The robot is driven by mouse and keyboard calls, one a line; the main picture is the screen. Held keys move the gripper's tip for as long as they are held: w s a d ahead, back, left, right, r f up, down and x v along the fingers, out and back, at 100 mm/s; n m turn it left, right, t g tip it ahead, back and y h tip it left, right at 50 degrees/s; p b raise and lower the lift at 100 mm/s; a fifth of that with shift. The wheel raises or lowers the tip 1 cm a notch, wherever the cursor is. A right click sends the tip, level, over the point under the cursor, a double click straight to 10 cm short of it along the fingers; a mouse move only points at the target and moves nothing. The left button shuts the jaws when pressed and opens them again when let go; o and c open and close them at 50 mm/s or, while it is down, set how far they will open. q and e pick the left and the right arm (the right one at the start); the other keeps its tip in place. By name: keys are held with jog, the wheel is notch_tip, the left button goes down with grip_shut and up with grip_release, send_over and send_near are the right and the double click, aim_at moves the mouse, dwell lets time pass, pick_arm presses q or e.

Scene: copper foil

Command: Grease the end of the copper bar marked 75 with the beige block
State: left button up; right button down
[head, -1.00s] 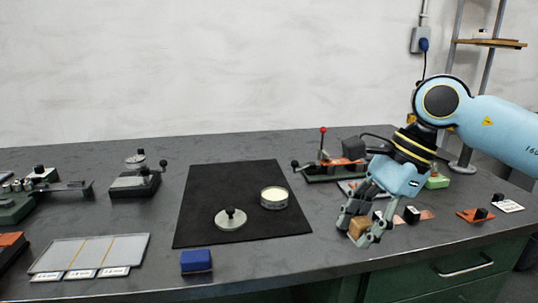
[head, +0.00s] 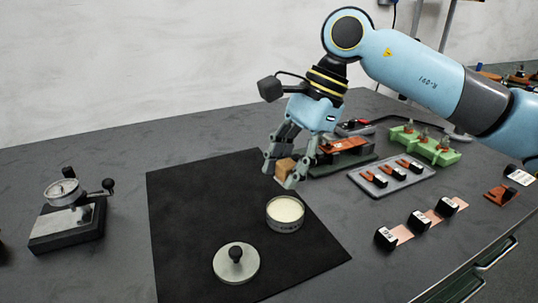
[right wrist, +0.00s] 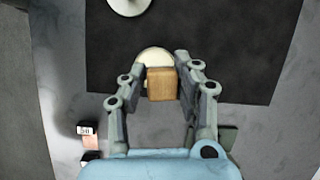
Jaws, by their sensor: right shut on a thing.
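My right gripper (head: 281,170) is shut on the beige block (head: 286,167), a small tan cube. It holds the block above the black mat, just behind and above an open round tin (head: 285,214) of pale cream grease. In the right wrist view the block (right wrist: 162,84) sits between the fingertips and hides part of the tin (right wrist: 151,54). Several short copper bars (head: 403,233) with black end blocks lie in a row at the right. One label (right wrist: 84,130) in the right wrist view looks like 50; I cannot read a 75. My left gripper is out of view.
The tin's knobbed lid (head: 236,264) lies on the black mat (head: 180,215). A grey tray (head: 392,178) with red-brown parts and a green rack (head: 420,143) stand at the right. A dial gauge (head: 66,205) stands at the left. The mat's left half is clear.

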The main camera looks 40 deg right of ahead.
aim_at(279, 213)
jog(key=shift+s+f+b, duration=0.15)
jog(key=shift+f+b, duration=0.15)
jog(key=shift+f, duration=0.65)
notch_tip(279, 213, down, 4)
jog(key=shift+r+b, duration=0.25)
jog(key=shift+b, duration=0.35)
jog(key=shift+f, duration=0.25)
pick_arm(q)
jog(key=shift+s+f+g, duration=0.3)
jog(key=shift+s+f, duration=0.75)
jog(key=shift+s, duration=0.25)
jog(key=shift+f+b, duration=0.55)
jog(key=shift+b, duration=0.05)
pick_arm(e)
jog(key=shift+f, duration=0.45)
pick_arm(q)
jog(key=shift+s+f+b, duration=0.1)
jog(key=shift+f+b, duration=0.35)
jog(key=shift+b, duration=0.05)
pick_arm(e)
jog(key=shift+f, duration=0.1)
jog(key=shift+r+p, duration=1.45)
jog(key=shift+r, duration=2.15)
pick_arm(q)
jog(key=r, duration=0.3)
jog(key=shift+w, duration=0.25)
